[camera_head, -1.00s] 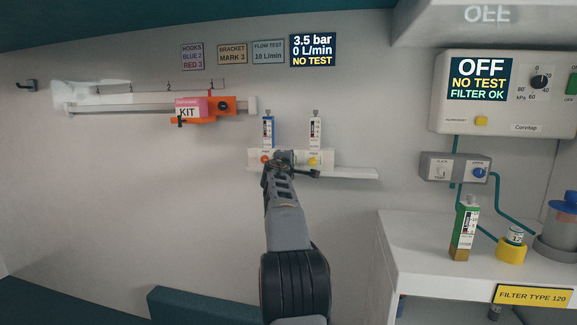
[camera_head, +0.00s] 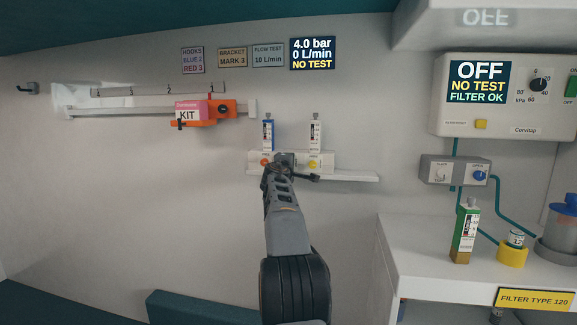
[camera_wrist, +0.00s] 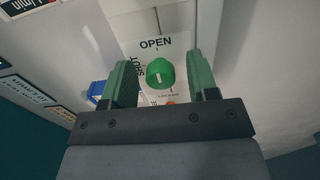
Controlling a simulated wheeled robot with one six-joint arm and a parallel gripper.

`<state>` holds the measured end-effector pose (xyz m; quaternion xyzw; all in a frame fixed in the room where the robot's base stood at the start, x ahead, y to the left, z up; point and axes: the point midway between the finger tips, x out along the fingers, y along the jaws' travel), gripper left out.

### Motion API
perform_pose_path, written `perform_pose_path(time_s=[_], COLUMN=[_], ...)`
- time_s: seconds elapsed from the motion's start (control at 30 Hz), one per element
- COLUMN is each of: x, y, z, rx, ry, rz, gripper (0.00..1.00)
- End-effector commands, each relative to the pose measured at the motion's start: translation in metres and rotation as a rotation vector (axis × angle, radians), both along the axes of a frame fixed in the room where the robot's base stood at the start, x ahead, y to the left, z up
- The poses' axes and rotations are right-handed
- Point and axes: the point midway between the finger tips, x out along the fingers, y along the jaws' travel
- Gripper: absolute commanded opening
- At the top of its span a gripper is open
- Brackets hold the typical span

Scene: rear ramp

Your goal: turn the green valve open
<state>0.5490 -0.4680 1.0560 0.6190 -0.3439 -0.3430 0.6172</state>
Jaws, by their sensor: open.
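The green valve (camera_wrist: 160,75) is a round knob on a white plate in the wrist view. The plate reads OPEN above the knob and SHUT to its left. A short white mark on the knob points roughly up toward OPEN. My gripper (camera_wrist: 161,66) is open, with one green-padded finger on each side of the knob and visible gaps between. In the head view my gripper (camera_head: 285,163) is at the white wall rail, and it hides the valve. The wall display (camera_head: 312,54) reads 4.0 bar, 0 L/min, NO TEST.
An orange bracket with a pink kit (camera_head: 189,111) hangs at the left.

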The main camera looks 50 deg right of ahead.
Motion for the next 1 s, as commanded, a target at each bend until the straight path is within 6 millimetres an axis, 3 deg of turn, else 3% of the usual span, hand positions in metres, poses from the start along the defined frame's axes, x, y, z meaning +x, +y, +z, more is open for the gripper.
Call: perform_pose_path(time_s=[0.27,0.7,1.0], x=[-0.005,-0.049,-0.069], y=[0.008,0.079,0.111], z=[-0.001,-0.001,0.0], rx=[-0.001,-0.002,0.001], ry=[0.0,-0.001,-0.001], rz=[0.0,0.002,0.0], gripper=[0.54,0.54,0.54])
